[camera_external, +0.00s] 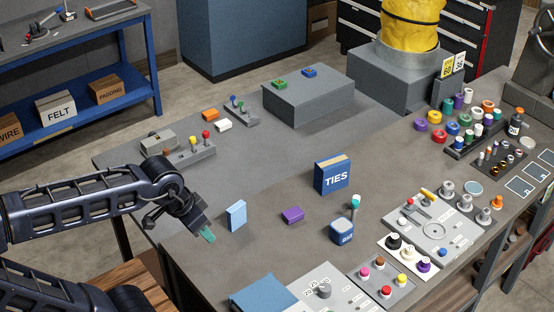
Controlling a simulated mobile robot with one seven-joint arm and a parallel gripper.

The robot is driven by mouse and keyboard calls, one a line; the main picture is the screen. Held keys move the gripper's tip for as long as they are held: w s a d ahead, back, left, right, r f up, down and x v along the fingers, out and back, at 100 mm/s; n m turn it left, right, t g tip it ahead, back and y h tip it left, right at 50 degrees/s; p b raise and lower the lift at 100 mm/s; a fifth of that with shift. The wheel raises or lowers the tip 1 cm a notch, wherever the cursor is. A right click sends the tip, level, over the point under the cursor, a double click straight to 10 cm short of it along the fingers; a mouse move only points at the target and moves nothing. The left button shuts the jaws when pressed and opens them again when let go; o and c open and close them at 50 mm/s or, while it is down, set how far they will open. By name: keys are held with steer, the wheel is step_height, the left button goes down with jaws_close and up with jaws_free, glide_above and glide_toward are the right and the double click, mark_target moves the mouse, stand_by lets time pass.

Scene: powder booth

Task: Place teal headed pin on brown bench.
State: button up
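A small upright pin with a teal head (355,200) and a pale top stands on the large grey-brown worktop (270,200), just behind a blue rounded block (341,231). My gripper (207,237) hangs over the left front part of the worktop, tilted down to the right, well left of that pin. A small teal piece shows at its tip; I cannot tell whether it is a held object or part of the fingers. The finger gap is not clear. A brown slatted wooden surface (130,272) shows at lower left, partly hidden by my arm.
A light blue box (236,215), a purple block (293,215) and a blue TIES box (332,175) stand right of my gripper. The worktop's middle has free room.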

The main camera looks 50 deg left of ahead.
steer(key=shift+w, duration=0.1)
steer(key=w+d+f+n+g+h, duration=0.1)
steer(key=w+d+n+g+h, duration=0.15)
steer(key=w, duration=0.45)
steer(key=w+d+n+g+h, duration=0.1)
steer(key=w+n+g+h, duration=0.15)
steer(key=w, duration=0.45)
steer(key=n+t+h, duration=0.2)
steer(key=n+h, duration=0.7)
steer(key=n, duration=0.2)
glide_toward(355, 206)
steer(key=s+d+r, duration=0.7)
steer(key=s, duration=0.4)
steer(key=w+a+f+n+t+h, duration=0.1)
steer(key=w+a+f+n, duration=0.1)
steer(key=w+f, duration=0.1)
steer(key=w+a+f+n+t, duration=0.2)
steer(key=w+a+f, duration=0.1)
steer(key=f, duration=0.1)
steer(key=w+a+f+n+t+h, duration=0.1)
steer(key=w+a+f+n+t, duration=0.1)
steer(key=w+a+f, duration=0.1)
steer(key=shift+a+f+n+h, duration=0.2)
steer(key=shift+f+n+h, duration=0.1)
steer(key=shift+f, duration=0.4)
steer(key=x, duration=1)
steer(key=shift+w+d, duration=0.15)
steer(key=shift+d, duration=0.15)
steer(key=shift+r, duration=0.1)
jaws_close()
